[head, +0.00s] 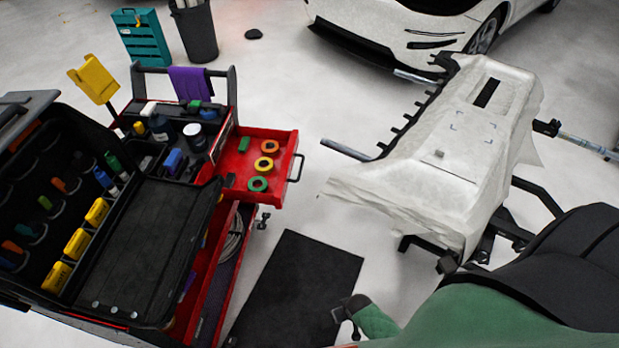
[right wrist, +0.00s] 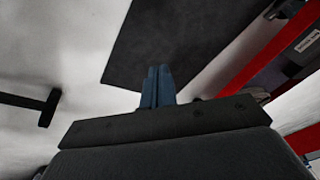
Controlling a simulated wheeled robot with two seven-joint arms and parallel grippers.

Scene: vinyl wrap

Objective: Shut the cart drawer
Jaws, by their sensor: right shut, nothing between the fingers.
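The cart (head: 132,110) stands at the left in the head view. Its red drawer (head: 284,143) is pulled out to the right, with a dark handle (head: 296,167) on its outer end. Green, yellow and orange rolls (head: 264,164) and a small green item lie in it. My right gripper (head: 340,314) is low in the head view, over the dark mat's right edge, well apart from the drawer. In the right wrist view its fingers (right wrist: 157,87) are together and empty. My left gripper is not in view.
A dark mat (head: 295,285) lies right of the cart. An open tool case (head: 150,235) is in front at left. A stand with a white-draped panel (head: 440,160) is at right. A red cart edge (right wrist: 262,68) shows in the right wrist view. Floor right of the drawer is clear.

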